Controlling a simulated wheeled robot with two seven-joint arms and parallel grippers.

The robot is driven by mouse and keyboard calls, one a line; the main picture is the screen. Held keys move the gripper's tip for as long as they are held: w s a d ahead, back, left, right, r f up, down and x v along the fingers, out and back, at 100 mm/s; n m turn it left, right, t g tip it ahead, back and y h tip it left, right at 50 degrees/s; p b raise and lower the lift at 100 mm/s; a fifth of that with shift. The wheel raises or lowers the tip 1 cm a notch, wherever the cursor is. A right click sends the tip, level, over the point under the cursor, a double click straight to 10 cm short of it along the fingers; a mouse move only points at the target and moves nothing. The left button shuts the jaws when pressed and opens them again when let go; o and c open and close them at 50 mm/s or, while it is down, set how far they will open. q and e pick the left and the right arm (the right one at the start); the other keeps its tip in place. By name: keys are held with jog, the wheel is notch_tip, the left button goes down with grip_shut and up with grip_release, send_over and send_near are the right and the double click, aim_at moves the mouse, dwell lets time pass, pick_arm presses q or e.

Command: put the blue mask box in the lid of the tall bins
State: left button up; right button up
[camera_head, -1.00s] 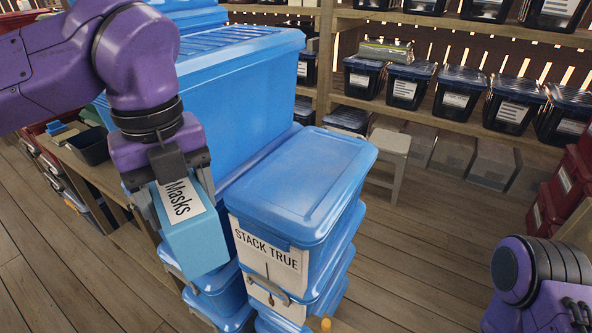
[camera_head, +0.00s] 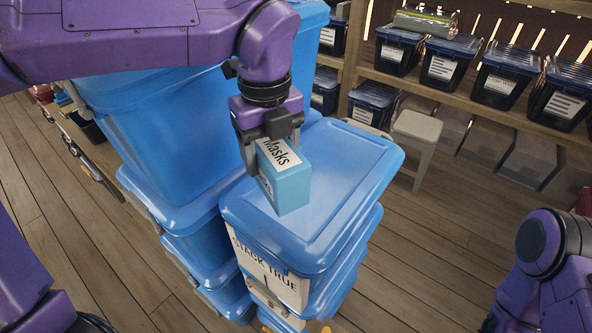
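My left gripper (camera_head: 268,132) is shut on the blue mask box (camera_head: 292,187), a light blue box with a white "Masks" label. The box is upright, over the left part of the blue lid (camera_head: 340,170) on the bin stack marked "STACK TRUE". Its lower end is at or just above the lid; I cannot tell whether they touch. The tall bins (camera_head: 262,262) stand stacked below this lid. My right arm shows at the lower right, but its fingers are not in view.
A larger blue bin (camera_head: 160,130) stands close on the left of the stack. A grey stool (camera_head: 416,128) is behind on the right. Shelves with dark lidded bins (camera_head: 448,62) line the back. Wooden floor is open on the right and at the lower left.

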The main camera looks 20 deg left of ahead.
pick_arm(q)
jog(key=w+d+f, duration=0.1)
jog(key=f, duration=0.2)
jog(key=w+d+f+p, duration=0.1)
jog(key=w+f, duration=0.1)
jog(key=f, duration=0.1)
jog(key=w+f, duration=0.2)
jog(key=f, duration=0.1)
jog(key=shift+d+f+p, duration=0.15)
jog(key=shift+d+p, duration=0.25)
jog(key=shift+w+a+f, duration=0.1)
jog(key=shift+w+f, duration=0.15)
jog(key=shift+w, duration=0.1)
jog(key=o, duration=1)
jog(key=shift+c, duration=0.2)
jog(key=o, duration=0.3)
jog(key=shift+s, duration=0.2)
jog(key=shift+o, duration=0.2)
pick_arm(e)
jog(key=shift+w+r, duration=0.2)
jog(key=shift+r, duration=0.3)
jog(key=shift+w+r, duration=0.2)
jog(key=shift+r, duration=0.3)
pick_arm(q)
jog(key=shift+r, duration=0.1)
